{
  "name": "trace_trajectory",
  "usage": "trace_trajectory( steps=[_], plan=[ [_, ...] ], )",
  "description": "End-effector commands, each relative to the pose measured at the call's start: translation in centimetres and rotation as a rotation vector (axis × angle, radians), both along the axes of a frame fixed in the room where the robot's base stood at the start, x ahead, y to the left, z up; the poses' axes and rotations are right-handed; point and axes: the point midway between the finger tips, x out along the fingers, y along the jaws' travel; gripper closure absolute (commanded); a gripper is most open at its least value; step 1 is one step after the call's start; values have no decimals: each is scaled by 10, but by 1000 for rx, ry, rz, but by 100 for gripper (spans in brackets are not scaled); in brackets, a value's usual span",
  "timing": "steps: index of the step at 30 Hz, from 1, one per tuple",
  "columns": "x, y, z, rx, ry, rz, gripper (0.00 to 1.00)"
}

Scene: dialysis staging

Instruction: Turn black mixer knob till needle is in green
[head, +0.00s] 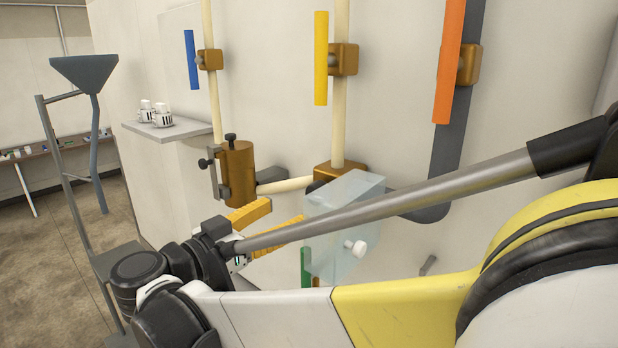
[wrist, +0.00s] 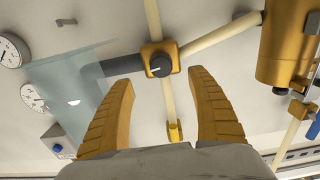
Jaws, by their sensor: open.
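The black mixer knob (wrist: 157,66), with a pale pointer mark, sits on a brass valve block (wrist: 174,52) where pale pipes and a dark pipe meet. In the head view the brass block (head: 338,171) shows behind a clear panel, and its knob is hidden. My gripper (wrist: 160,76) is open and empty, its yellow fingers on either side of the knob in the picture and apart from it. In the head view my gripper (head: 285,211) points at the wall piping. Two white dial gauges, an upper one (wrist: 9,51) and a lower one (wrist: 32,96), show at left; needle zones are too small to read.
A clear panel (head: 338,205) with a white knob (head: 355,247) stands close to my gripper's right. A brass cylinder (head: 237,172) is to the left. Blue (head: 192,60), yellow (head: 321,58) and orange (head: 449,62) handles line the wall. A shelf (head: 166,127) holds white bottles.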

Motion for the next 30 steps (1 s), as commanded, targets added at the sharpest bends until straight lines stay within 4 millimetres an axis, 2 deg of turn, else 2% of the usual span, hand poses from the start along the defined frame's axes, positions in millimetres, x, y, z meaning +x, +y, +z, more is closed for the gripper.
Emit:
trace_trajectory(
  steps=[5,18,24,30],
  plan=[
    [10,-9,1,1,-5,-2,32],
    [66,-66,1,0,-3,-2,32],
    [76,-75,0,0,-3,0,32],
    [77,-75,0,1,-2,1,32]
  ],
)
